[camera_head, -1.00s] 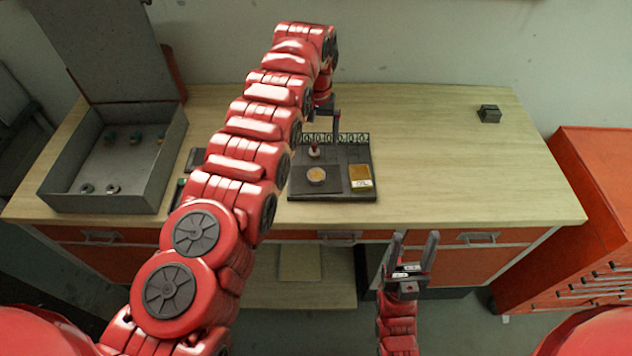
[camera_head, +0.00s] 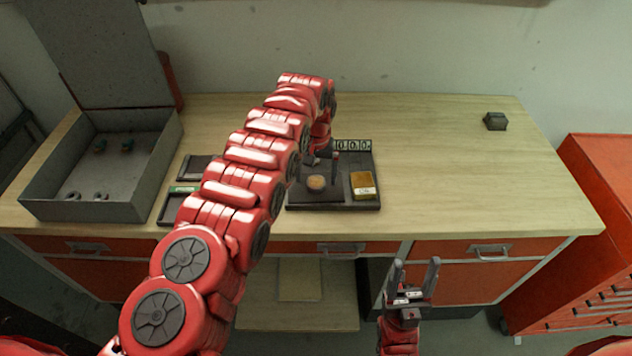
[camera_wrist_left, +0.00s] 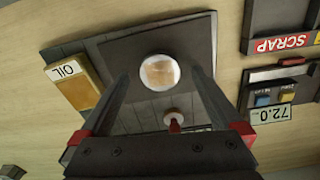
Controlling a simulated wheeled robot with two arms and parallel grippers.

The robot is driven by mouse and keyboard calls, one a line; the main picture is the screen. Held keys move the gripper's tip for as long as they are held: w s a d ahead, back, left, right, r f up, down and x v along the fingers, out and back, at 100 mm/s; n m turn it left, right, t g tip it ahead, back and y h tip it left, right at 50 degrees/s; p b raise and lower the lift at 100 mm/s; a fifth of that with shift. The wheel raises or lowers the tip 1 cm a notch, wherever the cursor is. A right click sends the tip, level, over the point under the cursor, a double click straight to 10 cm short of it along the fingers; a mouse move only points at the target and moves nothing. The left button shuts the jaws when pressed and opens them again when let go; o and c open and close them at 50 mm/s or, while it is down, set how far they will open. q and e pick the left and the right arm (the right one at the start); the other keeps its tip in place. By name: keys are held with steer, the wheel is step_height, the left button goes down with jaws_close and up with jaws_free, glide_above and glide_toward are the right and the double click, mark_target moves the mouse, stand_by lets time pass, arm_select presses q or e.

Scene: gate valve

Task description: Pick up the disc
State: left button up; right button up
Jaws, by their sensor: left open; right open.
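The disc (camera_head: 317,183), round and tan with a pale rim, lies on a dark tray (camera_head: 330,204) in the middle of the bench. In the left wrist view the disc (camera_wrist_left: 160,72) shows between the two fingers, near their tips. My left gripper (camera_head: 321,168) is open above the tray, just behind the disc in the head view, pointing down with nothing held. Whether its fingers touch the disc I cannot tell. My right gripper (camera_head: 416,264) is open and empty, low in front of the bench.
A yellow block marked OIL (camera_head: 363,185) sits on the tray right of the disc. A small red-topped knob (camera_wrist_left: 174,121) stands on the tray near the left gripper. A SCRAP tray (camera_wrist_left: 284,43) and a 72.0 display box (camera_wrist_left: 270,113) lie beside it. A grey open box (camera_head: 100,207) stands left.

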arm_select(q)
steer(key=shift+f, duration=0.8)
steer(key=shift+r, duration=0.1)
jaws_close()
